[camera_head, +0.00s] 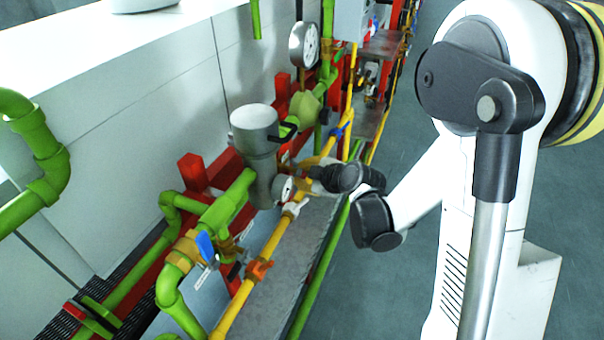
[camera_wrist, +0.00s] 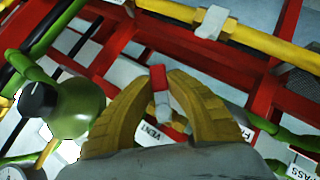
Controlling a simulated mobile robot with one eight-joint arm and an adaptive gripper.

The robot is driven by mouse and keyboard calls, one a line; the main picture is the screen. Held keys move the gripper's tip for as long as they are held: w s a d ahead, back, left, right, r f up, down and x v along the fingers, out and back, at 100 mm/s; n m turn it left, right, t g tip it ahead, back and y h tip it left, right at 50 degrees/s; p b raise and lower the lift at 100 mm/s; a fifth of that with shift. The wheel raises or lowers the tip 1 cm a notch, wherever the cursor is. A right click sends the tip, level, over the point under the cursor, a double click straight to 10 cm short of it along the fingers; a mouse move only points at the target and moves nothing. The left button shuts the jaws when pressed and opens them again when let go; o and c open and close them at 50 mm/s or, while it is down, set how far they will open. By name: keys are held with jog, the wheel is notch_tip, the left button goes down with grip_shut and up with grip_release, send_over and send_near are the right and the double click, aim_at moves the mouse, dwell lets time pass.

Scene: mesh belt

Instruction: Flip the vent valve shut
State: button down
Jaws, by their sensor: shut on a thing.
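The vent valve handle (camera_wrist: 158,88), a small lever with a red end and a pale middle, stands between my fingers in the wrist view. A white VENT label (camera_wrist: 153,132) lies just below it, partly hidden by a finger. My gripper (camera_wrist: 162,78) has curved yellow fingers closed around the handle from both sides. In the head view my gripper (camera_head: 314,174) reaches in from the right, beside the yellow pipe; the vent handle cannot be made out there.
A grey cylinder (camera_head: 255,130) on green piping and a dial gauge (camera_head: 304,44) stand close by. A blue handle (camera_head: 205,246) and an orange fitting (camera_head: 259,269) sit nearer. In the wrist view a yellow pipe (camera_wrist: 262,40) crosses above red frame bars (camera_wrist: 203,48). Open floor lies right.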

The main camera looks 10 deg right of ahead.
jog(key=g, duration=0.1)
jog(key=m+g+y, duration=0.1)
jog(key=s+m+g+p, duration=0.1)
jog(key=shift+a+f+y, duration=0.3)
jog(key=shift+a, duration=0.05)
jog(key=shift+s+a+f+m+g+y, duration=0.1)
jog(key=shift+s+a+m+g+y, duration=0.1)
jog(key=shift+m+g+y, duration=0.3)
jog(key=shift+s+a+m+g+y, duration=0.1)
jog(key=shift+s+m+g+y, duration=0.1)
jog(key=shift+g, duration=0.5)
jog(key=c, duration=1.3)
grip_release()
jog(key=v, duration=1.2)
